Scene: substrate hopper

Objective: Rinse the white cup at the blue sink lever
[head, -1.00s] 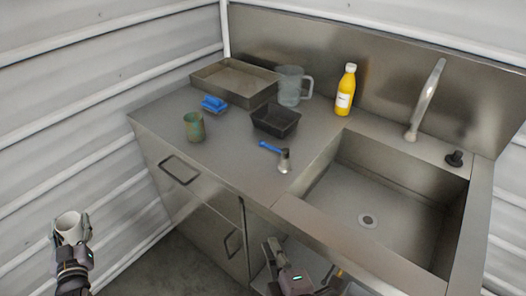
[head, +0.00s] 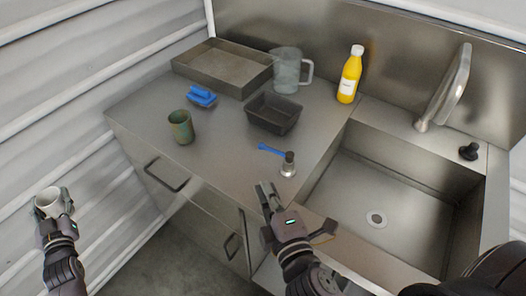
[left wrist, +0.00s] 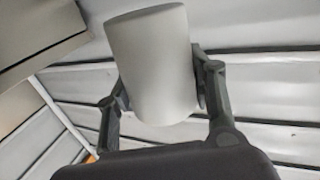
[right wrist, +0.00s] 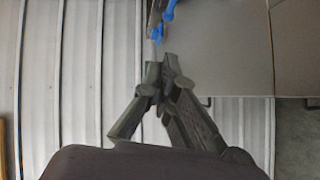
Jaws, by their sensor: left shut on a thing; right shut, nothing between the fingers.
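The white cup (head: 50,203) is at the far left in the head view, held off the counter. My left gripper (head: 56,218) is shut on it; the left wrist view shows the cup (left wrist: 155,65) between both fingers. The blue lever (head: 271,149) with its metal base (head: 288,166) stands on the counter left of the sink (head: 375,218). My right gripper (head: 268,190) is shut and empty, just in front of the lever. The right wrist view shows its fingertips (right wrist: 161,66) close together, with blue parts (right wrist: 168,10) beyond.
On the counter are a green cup (head: 180,127), a blue sponge-like item (head: 200,96), a metal tray (head: 183,74), a black container (head: 274,127), a clear pitcher (head: 286,72) and a yellow bottle (head: 350,75). A faucet (head: 445,88) and a black knob (head: 469,152) stand behind the sink.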

